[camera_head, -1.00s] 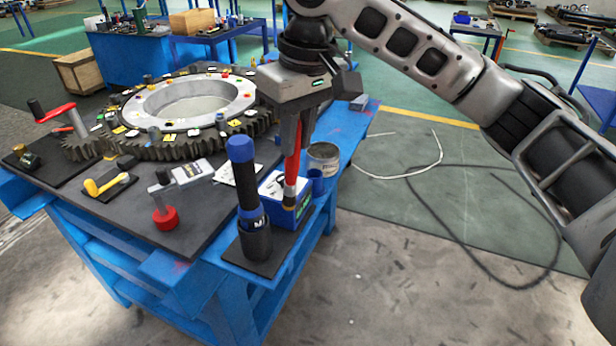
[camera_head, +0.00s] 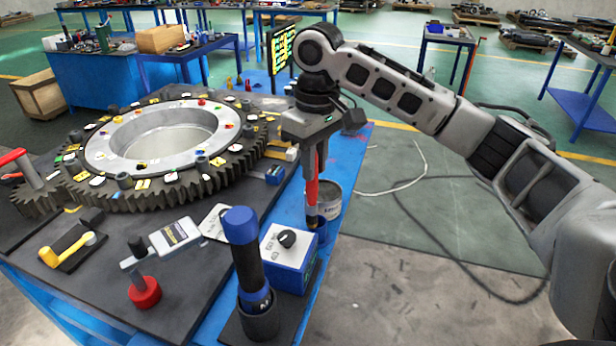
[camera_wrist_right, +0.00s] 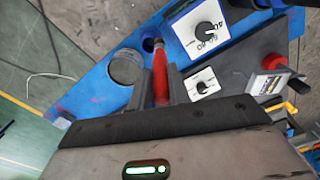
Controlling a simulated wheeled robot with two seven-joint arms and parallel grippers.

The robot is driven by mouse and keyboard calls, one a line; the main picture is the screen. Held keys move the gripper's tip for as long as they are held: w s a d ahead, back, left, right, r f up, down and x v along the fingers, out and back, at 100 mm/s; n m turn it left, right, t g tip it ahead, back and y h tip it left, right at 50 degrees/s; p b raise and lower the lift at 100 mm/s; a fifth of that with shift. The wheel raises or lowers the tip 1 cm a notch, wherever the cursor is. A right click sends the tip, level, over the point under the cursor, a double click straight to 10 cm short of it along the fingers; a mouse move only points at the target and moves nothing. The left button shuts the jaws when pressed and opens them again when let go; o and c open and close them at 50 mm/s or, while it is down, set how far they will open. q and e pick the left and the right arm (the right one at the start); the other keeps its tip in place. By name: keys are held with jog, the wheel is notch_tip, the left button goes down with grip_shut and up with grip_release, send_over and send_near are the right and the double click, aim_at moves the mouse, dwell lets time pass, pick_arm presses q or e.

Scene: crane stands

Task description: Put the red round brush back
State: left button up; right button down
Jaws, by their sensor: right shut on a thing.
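The red round brush (camera_head: 312,190) hangs from my right gripper (camera_head: 311,160), handle up and dark tip down. My right gripper is shut on its red handle, which also shows between the fingers in the right wrist view (camera_wrist_right: 160,75). The brush tip is beside a small blue cup (camera_head: 322,222) at the table's right edge, between the grey can (camera_head: 330,196) and the blue box with a black knob (camera_head: 290,258). I cannot tell whether the tip is inside the cup or in front of it. My left gripper is not in view.
A black and blue torch (camera_head: 245,255) stands upright in a dark holder at the front. A large gear ring (camera_head: 160,140) fills the table's left part. A red-based tool (camera_head: 143,290) and a yellow-handled tool (camera_head: 70,247) lie nearer. Floor right of the table is clear except for cables.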

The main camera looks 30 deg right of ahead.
jog(key=shift+w+d+f, duration=0.2)
jog(key=shift+d+f, duration=0.25)
jog(key=shift+f, duration=0.1)
jog(key=f, duration=0.2)
jog(key=d+f, duration=0.1)
jog(key=f, duration=0.2)
jog(key=shift+w+d, duration=0.1)
jog(key=shift+w, duration=0.05)
jog(key=c, duration=1.3)
grip_release()
jog(key=shift+f, duration=0.1)
jog(key=r, duration=1.2)
jog(key=shift+w+r, duration=0.25)
jog(key=shift+f, duration=0.1)
